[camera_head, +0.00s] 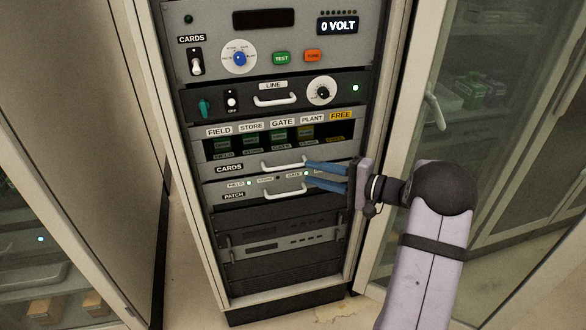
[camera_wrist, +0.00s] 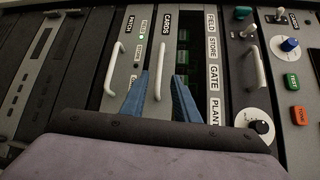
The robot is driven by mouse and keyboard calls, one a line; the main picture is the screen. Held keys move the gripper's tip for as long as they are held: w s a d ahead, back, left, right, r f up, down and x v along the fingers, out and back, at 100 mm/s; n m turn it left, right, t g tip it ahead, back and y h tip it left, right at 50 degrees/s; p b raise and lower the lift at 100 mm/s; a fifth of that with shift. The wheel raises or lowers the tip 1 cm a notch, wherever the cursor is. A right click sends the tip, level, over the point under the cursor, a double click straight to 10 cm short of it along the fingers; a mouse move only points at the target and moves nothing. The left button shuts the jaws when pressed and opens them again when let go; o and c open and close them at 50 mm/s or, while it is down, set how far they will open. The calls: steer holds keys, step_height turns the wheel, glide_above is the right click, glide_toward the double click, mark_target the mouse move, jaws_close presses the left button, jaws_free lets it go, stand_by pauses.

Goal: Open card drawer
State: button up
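The card drawer, labelled CARDS (camera_head: 229,167), is a grey panel in the rack below a window of green cards. Its white bar handle (camera_head: 283,163) shows in the head view. In the wrist view the same handle (camera_wrist: 161,68) runs up between my two blue fingertips. My gripper (camera_head: 307,172) is open at the right of the handle, one finger above the other; it also shows in the wrist view (camera_wrist: 161,88). The fingers lie on either side of the handle's line, with no clear contact. The drawer front looks flush with the rack.
The PATCH panel (camera_head: 234,196) with its own white handle (camera_head: 286,192) lies just below. The LINE panel (camera_head: 272,86) and the 0 VOLT panel (camera_head: 337,27) are above. An open glass door (camera_head: 433,110) stands at the right behind my arm.

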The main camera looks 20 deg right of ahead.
steer(key=shift+a, duration=0.1)
steer(key=p+x, duration=0.2)
steer(key=x, duration=0.5)
steer(key=shift+w, duration=0.1)
jaws_close()
